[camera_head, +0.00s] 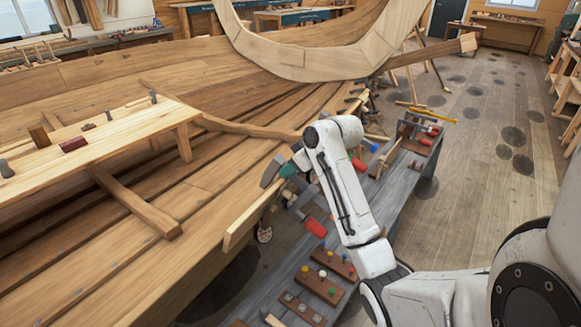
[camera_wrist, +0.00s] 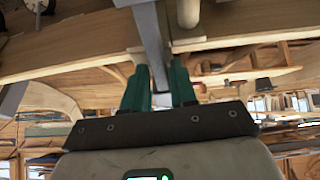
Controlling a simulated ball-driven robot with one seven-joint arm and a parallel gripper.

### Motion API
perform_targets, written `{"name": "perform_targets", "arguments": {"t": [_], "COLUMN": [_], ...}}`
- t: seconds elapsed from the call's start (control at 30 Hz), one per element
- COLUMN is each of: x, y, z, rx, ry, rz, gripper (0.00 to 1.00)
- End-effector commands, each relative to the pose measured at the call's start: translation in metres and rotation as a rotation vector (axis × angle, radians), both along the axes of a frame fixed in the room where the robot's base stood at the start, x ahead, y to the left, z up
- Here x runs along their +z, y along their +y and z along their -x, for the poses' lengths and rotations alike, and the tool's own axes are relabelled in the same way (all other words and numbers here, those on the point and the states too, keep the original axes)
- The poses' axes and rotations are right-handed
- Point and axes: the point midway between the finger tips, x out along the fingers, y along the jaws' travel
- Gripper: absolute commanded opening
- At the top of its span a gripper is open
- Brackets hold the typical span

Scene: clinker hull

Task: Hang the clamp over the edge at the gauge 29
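My gripper (camera_head: 287,171), with green fingers, is beside the hull's near edge in the head view. In the wrist view its fingers (camera_wrist: 159,92) are closed around a grey metal bar (camera_wrist: 151,35), which looks like the clamp's. In the head view a grey metal piece of the clamp (camera_head: 270,171) shows at the fingers, over the hull's edge plank (camera_head: 250,212). A red handle (camera_head: 316,227) hangs lower right; I cannot tell whether it belongs to the held clamp. Whether the clamp touches the plank is unclear. No gauge number is legible.
A grey bench (camera_head: 385,203) runs alongside the hull, with wooden blocks holding coloured knobs (camera_head: 320,284) and more red-handled tools (camera_head: 425,141). A plank staging (camera_head: 120,133) with small items stands in the hull. A large curved wooden frame (camera_head: 300,65) rises behind. Floor at right is open.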

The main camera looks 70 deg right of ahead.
Motion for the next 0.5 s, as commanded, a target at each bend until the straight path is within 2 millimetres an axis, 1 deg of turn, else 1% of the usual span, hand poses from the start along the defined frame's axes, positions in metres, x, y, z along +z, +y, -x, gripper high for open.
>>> {"name": "perform_targets", "arguments": {"t": [0.03, 0.17, 0.4, 0.5], "x": [-0.0002, -0.0004, -0.0028, -0.0001], "y": [0.0001, 0.0004, 0.0009, 0.001], "z": [-0.0001, -0.0003, 0.0002, 0.002], "rx": [0.0, 0.001, 0.002, 0.001], "ry": [0.0, 0.0, 0.004, 0.003], "rz": [0.0, -0.001, -0.004, -0.003], "gripper": [0.32, 0.44, 0.44, 0.44]}}
